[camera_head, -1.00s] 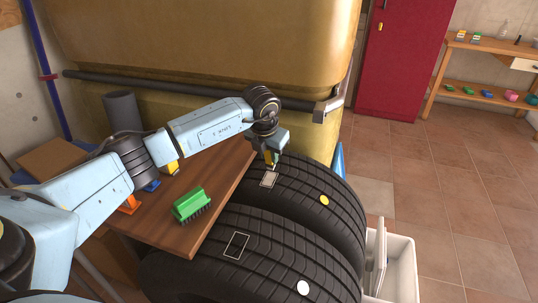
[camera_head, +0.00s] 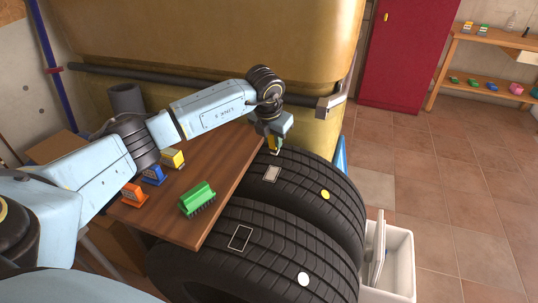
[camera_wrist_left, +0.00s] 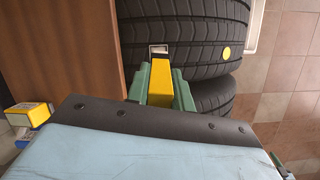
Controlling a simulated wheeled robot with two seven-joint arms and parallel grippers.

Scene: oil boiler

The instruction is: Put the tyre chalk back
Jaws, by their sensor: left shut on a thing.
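My left gripper (camera_head: 276,146) is above the far tyre, just beyond its pale rectangular patch (camera_head: 271,174). In the left wrist view its green fingers (camera_wrist_left: 160,82) are shut on a yellow block-like stick, seemingly the tyre chalk (camera_wrist_left: 160,78). Its far end overlaps the patch in that view; whether it touches the tyre I cannot tell. The far tyre (camera_head: 310,185) has a yellow dot and the near tyre (camera_head: 275,235) has an empty outlined rectangle and a white dot.
The wooden table (camera_head: 225,180) beside the tyres holds a green brush (camera_head: 197,198) and orange (camera_head: 133,194), blue (camera_head: 153,175) and yellow (camera_head: 173,159) boxes. A white bin (camera_head: 402,265) stands right of the tyres. The large tan tank (camera_head: 200,45) and its pipe stand behind.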

